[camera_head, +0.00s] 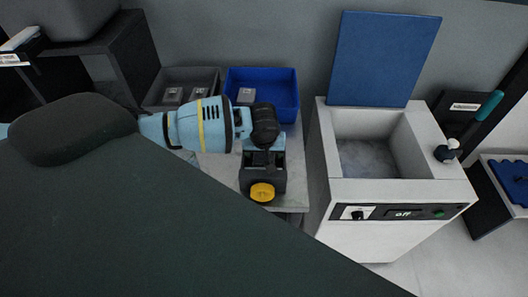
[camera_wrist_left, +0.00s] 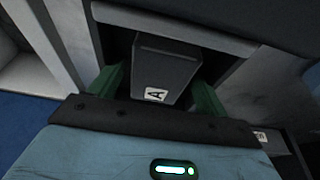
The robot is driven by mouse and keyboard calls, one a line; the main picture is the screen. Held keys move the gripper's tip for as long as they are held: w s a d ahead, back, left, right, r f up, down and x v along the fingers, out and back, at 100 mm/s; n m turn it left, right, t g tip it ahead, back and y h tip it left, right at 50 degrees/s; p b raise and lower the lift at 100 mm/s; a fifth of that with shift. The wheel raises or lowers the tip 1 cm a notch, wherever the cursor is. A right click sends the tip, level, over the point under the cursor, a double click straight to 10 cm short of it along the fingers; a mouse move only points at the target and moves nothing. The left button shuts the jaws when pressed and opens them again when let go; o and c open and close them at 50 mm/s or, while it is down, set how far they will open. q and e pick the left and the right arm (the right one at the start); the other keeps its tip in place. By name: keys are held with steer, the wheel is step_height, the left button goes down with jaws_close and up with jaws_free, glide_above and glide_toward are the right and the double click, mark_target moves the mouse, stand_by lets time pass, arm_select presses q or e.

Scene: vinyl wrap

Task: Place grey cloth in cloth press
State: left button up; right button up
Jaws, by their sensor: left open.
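The cloth press (camera_head: 315,160) is a white box at the right. Its blue lid (camera_head: 383,60) is raised and its display reads off. A pale grey-blue surface (camera_head: 368,160) shows inside; I cannot tell whether it is cloth or the press floor. No grey cloth shows clearly elsewhere. My left gripper (camera_head: 263,160) is over the small table, left of the press, apart from it. In the left wrist view its green fingers (camera_wrist_left: 158,92) are spread apart.
A grey bin (camera_head: 205,78) and a blue bin (camera_head: 285,100) with small labelled items stand behind the gripper. The small table (camera_head: 220,170) is bare in part. A large dark shape covers the lower left. A black rack with a teal handle (camera_head: 490,105) stands at the right.

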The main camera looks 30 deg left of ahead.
arm_select(q)
steer(key=p+v, duration=0.1)
steer(key=v, duration=1.1)
steer(key=shift+r, duration=0.2)
arm_select(e)
steer(key=shift+w+d+r+t, duration=0.2)
steer(key=shift+w+r+t, duration=0.1)
steer(key=shift+w+r, duration=0.6)
arm_select(q)
steer(key=shift+f, duration=0.1)
arm_select(e)
steer(key=shift+r, duration=0.1)
